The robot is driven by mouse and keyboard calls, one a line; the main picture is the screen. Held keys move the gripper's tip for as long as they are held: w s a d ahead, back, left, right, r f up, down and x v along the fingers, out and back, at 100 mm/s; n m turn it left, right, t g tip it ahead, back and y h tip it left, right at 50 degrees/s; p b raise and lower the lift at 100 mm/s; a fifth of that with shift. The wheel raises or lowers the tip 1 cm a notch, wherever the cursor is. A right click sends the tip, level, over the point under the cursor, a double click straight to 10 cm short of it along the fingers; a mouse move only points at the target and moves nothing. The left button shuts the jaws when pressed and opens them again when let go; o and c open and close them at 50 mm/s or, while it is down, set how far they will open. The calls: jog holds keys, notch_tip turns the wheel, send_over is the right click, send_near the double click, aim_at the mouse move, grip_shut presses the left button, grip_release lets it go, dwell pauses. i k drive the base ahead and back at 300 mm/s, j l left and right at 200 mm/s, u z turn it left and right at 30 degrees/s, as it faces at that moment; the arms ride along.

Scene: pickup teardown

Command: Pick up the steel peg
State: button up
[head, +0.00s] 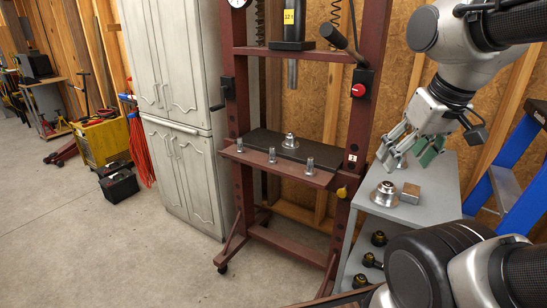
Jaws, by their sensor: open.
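My gripper (393,158) is at the upper right, open and empty, its fingers pointing down over the top of a grey shelf unit. Several short upright steel pegs stand along the red front beam of the press: a left one (240,145), a middle one (272,155) and a right one (310,166). I cannot tell which peg the task means. They are left of my gripper and apart from it. A silver flanged part (290,141) sits on the press's dark plate (265,141).
The red shop press (361,105) stands beside the grey shelf unit (440,178). On its top are a round flanged metal part (384,195), a small brownish block (410,193) and a green item (430,153). A blue ladder (515,155) is at right. Open floor lies left.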

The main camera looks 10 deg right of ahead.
aim_at(240, 142)
jog(key=i+j, duration=0.1)
jog(key=j, duration=0.25)
jog(key=i+j, duration=0.15)
jog(key=j, duration=0.2)
jog(key=i+j+z, duration=0.1)
jog(key=j, duration=0.2)
jog(key=i+j, duration=0.15)
jog(key=j, duration=0.2)
jog(key=i+j, duration=0.25)
jog(key=i+j+z, duration=0.1)
jog(key=j, duration=0.3)
jog(key=i+j+z, duration=0.1)
jog(key=i+j, duration=0.45)
jog(key=j, duration=0.2)
jog(key=i+j+z, duration=0.1)
jog(key=j, duration=0.25)
jog(key=i+j, duration=0.25)
jog(key=j, duration=0.15)
jog(key=i+z, duration=0.05)
